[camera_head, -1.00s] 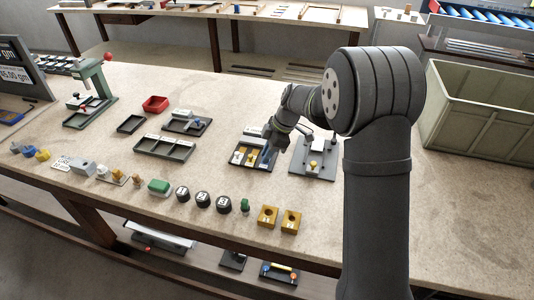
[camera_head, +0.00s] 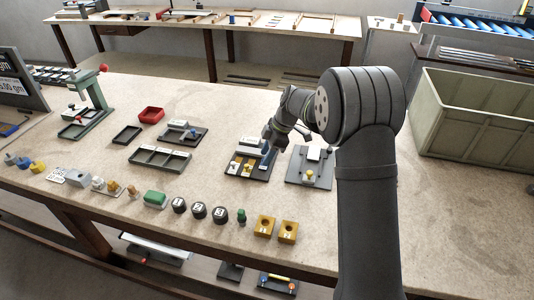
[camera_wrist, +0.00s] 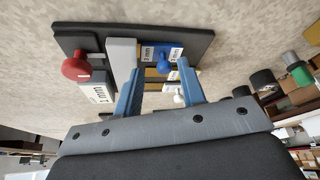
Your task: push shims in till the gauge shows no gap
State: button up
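A black board (camera_head: 240,173) carries yellow shims (camera_head: 236,167), white labels and a blue part at its right edge. In the wrist view the board (camera_wrist: 195,40) holds a red knob (camera_wrist: 76,68), a grey bar (camera_wrist: 122,55), a white-labelled gauge block (camera_wrist: 97,92), a blue-knobbed shim (camera_wrist: 164,61) and a white knob (camera_wrist: 180,97). My gripper (camera_head: 269,146) is over the board's right side. Its two blue fingers (camera_wrist: 160,74) are apart, with nothing visibly clamped. The blue knob lies near their tips. Any gap at the shims cannot be made out.
A grey fixture plate (camera_head: 296,181) stands just right of the board. Numbered black knobs (camera_head: 199,210), a green block (camera_head: 155,200) and yellow blocks (camera_head: 265,226) line the front. A large bin (camera_head: 470,120) stands at right.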

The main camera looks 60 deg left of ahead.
jog(key=shift+r, duration=0.1)
jog(key=v, duration=1.7)
jog(key=x, duration=1.7)
jog(key=shift+s+d, duration=0.1)
